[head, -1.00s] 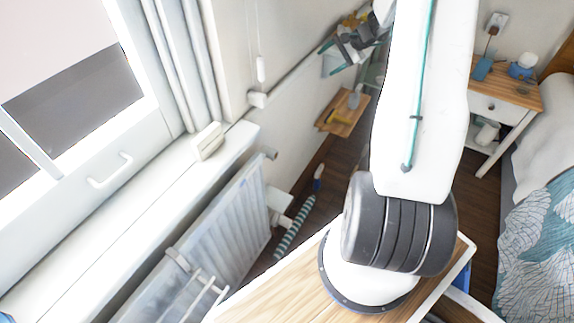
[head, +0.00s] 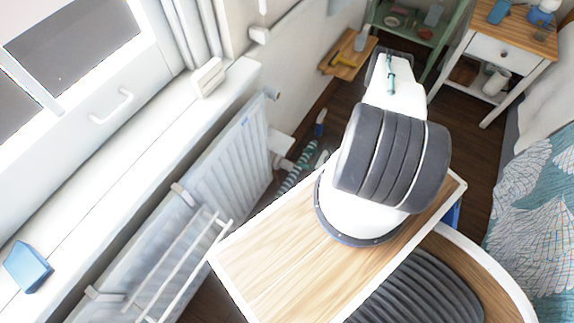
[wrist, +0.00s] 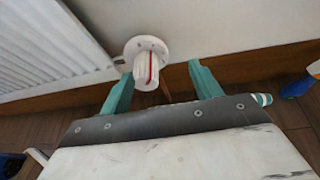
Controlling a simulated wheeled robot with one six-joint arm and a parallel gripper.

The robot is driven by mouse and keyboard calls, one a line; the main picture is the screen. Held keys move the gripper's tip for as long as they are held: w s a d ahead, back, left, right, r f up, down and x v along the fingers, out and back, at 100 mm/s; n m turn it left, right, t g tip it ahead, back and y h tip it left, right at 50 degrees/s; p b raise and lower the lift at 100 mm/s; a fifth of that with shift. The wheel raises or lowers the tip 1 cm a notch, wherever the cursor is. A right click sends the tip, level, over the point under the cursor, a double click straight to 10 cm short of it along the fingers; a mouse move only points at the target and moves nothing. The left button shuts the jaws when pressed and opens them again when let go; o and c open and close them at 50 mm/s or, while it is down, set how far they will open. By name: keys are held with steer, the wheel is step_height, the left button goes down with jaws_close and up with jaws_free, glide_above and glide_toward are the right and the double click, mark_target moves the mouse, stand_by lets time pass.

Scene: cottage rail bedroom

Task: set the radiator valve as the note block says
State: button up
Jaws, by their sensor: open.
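The radiator valve (wrist: 147,66) is a white round knob with a red line, beside the radiator's end, seen in the wrist view. In the head view it seems to be the small white part (head: 284,163) at the radiator's lower right. My gripper (wrist: 160,70) is open, with one teal finger either side of the knob in the picture. I cannot tell whether they touch it.
The white radiator (head: 232,150) runs below the windowsill (head: 130,165), with a rail rack in front. A blue block (head: 28,268) lies on the sill. A striped roll (head: 297,166) lies on the floor near the valve. A nightstand (head: 505,55) and bed (head: 535,215) stand right.

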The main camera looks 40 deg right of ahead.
mark_target(293, 166)
steer(key=shift+m, duration=0.6)
steer(key=s+a+f, duration=0.2)
steer(key=a, duration=0.1)
steer(key=shift+f, duration=0.2)
steer(key=shift+w+a+f, duration=0.1)
steer(key=shift+a+f, duration=0.15)
steer(key=x, duration=0.7)
steer(key=shift+w+d, duration=0.15)
steer(key=shift+w, duration=0.05)
steer(key=c, duration=1)
